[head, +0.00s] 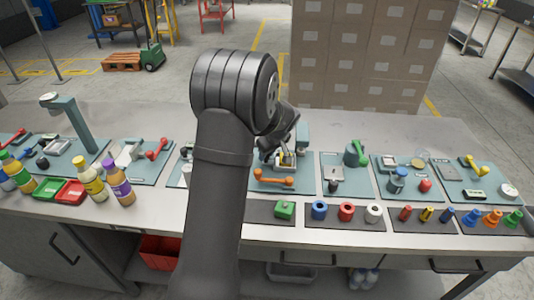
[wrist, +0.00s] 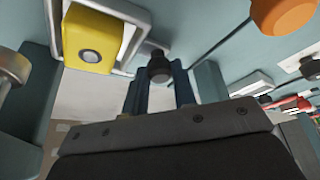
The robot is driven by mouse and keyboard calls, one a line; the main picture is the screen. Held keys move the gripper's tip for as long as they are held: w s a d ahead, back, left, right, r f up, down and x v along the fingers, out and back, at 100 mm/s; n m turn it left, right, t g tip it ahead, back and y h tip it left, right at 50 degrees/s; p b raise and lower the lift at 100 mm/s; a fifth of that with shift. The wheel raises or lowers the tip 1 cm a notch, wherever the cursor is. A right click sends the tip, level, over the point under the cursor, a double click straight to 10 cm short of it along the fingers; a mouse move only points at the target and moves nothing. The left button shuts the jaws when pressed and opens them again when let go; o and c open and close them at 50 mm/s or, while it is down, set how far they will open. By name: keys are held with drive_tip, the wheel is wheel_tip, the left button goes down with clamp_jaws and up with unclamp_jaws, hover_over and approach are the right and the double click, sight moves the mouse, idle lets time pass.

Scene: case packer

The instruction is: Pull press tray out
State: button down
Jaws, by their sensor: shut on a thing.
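The press tray is a light grey frame (wrist: 134,33) at the upper left of the wrist view, with a yellow block (wrist: 90,40) lying in it. A dark round knob (wrist: 159,68) stands at the tray's edge. My gripper (wrist: 160,88) has its two fingers on either side of this knob and is shut on it. In the head view my gripper (head: 279,152) is beside the tray, and the yellow block (head: 287,159) shows there small. My arm and gripper hide part of the teal press (head: 302,136).
An orange lever (head: 274,179) lies just in front of the tray. A green block (head: 285,209) and several coloured rings stand on dark mats along the front. Other teal fixture plates flank the press on both sides. Cardboard boxes (head: 365,55) are stacked behind the bench.

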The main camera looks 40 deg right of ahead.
drive_tip(key=shift+w+a, duration=1.3)
drive_tip(key=shift+a, duration=0.05)
drive_tip(key=c, duration=1.5)
unclamp_jaws()
drive_tip(key=shift+s+d+r, duration=0.1)
drive_tip(key=shift+s+r, duration=0.1)
drive_tip(key=shift+r, duration=0.3)
drive_tip(key=v, duration=1.6)
drive_tip(key=shift+r, duration=0.2)
